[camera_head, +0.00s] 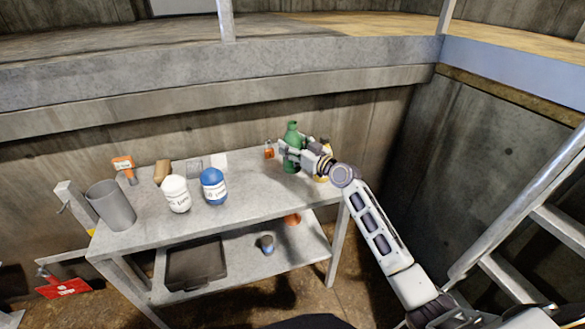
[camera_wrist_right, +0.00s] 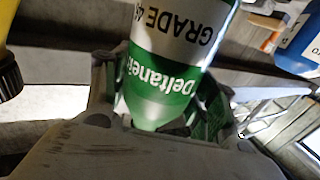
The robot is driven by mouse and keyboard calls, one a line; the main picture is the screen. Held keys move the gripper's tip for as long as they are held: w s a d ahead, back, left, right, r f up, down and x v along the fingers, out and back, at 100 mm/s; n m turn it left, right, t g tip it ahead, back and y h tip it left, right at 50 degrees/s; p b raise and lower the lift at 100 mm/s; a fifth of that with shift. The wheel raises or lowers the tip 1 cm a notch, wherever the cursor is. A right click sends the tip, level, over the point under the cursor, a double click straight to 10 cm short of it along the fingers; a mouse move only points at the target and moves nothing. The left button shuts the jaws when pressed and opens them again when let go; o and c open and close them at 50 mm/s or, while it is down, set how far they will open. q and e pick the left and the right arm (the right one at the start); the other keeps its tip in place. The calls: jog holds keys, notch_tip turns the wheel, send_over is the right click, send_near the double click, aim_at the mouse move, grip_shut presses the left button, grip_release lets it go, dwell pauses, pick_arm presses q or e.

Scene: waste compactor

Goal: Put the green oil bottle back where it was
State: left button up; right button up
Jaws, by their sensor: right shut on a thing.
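The green oil bottle (camera_head: 292,132) is upright at the back right of the metal table (camera_head: 262,197) in the head view. My right gripper (camera_head: 290,153) is shut around its body from the right. In the right wrist view the bottle (camera_wrist_right: 178,45) fills the middle, with a white label reading "GRADE" and "Deltanein" or similar, and my right gripper's fingers (camera_wrist_right: 160,105) lie on both sides of it. The bottle's base is partly hidden by the gripper, so I cannot tell whether it touches the tabletop. My left gripper is not in view.
A yellow bottle (camera_head: 326,150) stands close behind my right wrist. A small orange-labelled item (camera_head: 269,150) is just left of the green bottle. A blue jar (camera_head: 213,186), a white jar (camera_head: 176,194) and a grey cup (camera_head: 110,205) stand further left. The tabletop's front middle is clear.

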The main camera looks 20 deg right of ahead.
aim_at(298, 166)
notch_tip(298, 166, down, 3)
jog(key=shift+r+b, duration=0.1)
jog(key=shift+b, duration=0.2)
jog(key=shift+f, duration=0.2)
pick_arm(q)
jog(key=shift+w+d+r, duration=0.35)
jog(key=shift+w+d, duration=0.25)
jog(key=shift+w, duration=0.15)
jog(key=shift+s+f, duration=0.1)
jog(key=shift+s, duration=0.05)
pick_arm(e)
jog(key=shift+f, duration=0.1)
jog(key=shift+f, duration=0.65)
jog(key=shift+f+b, duration=0.45)
jog(key=shift+f, duration=0.75)
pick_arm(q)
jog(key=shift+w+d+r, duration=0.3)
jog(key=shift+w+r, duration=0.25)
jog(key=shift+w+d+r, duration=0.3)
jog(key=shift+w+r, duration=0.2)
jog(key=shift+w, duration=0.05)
pick_arm(e)
jog(key=shift+f, duration=0.1)
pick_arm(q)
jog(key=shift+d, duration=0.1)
